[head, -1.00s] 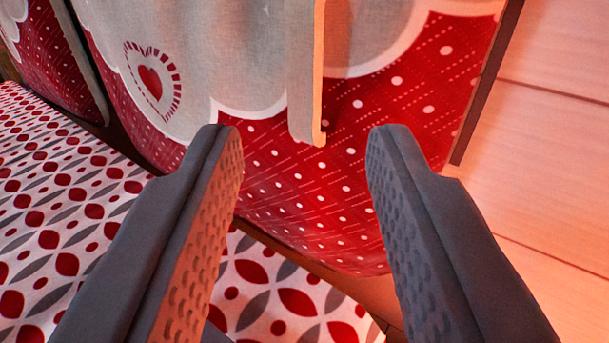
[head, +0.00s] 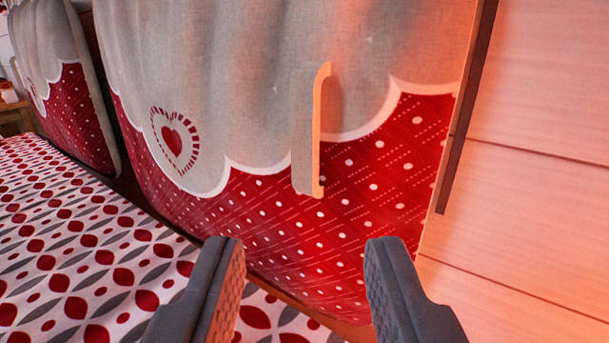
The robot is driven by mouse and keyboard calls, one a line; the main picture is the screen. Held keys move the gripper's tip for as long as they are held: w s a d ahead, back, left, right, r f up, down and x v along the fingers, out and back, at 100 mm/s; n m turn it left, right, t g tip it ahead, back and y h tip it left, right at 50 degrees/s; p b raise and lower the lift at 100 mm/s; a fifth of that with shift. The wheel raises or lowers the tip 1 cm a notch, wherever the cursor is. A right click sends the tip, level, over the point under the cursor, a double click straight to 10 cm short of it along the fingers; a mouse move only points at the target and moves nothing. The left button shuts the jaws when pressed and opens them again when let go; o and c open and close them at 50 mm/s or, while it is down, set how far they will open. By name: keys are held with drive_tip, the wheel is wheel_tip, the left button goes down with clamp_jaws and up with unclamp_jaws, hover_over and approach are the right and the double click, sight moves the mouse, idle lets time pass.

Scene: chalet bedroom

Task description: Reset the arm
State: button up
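My gripper (head: 304,245) is at the bottom middle of the head view. Its two dark grey fingers are wide apart, with textured inner pads. Nothing is between them except the view of the fabric and bedding behind. A flat pale strip like a handle (head: 307,135) shows above and beyond the fingertips, in front of a red and grey fabric panel (head: 250,120). The strip is apart from the fingers.
A bed with red, grey and white patterned bedding (head: 90,240) fills the lower left. A second fabric panel (head: 75,110) stands farther left. A pale plank wall (head: 540,160) with a dark edge strip (head: 465,120) is at the right. A small wooden table (head: 14,118) shows at the far left.

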drive_tip(key=s+a+r, duration=0.1)
drive_tip(key=s+r, duration=0.3)
drive_tip(key=s, duration=0.6)
drive_tip(key=s+a+r, duration=0.2)
drive_tip(key=s+r, duration=0.3)
drive_tip(key=s, duration=0.5)
drive_tip(key=s+a+r, duration=0.1)
drive_tip(key=s+r, duration=0.3)
drive_tip(key=s, duration=0.6)
drive_tip(key=shift+a+r+g+y, duration=0.3)
drive_tip(key=shift+a+r, duration=0.05)
drive_tip(key=shift+a, duration=0.05)
drive_tip(key=shift+w, duration=0.1)
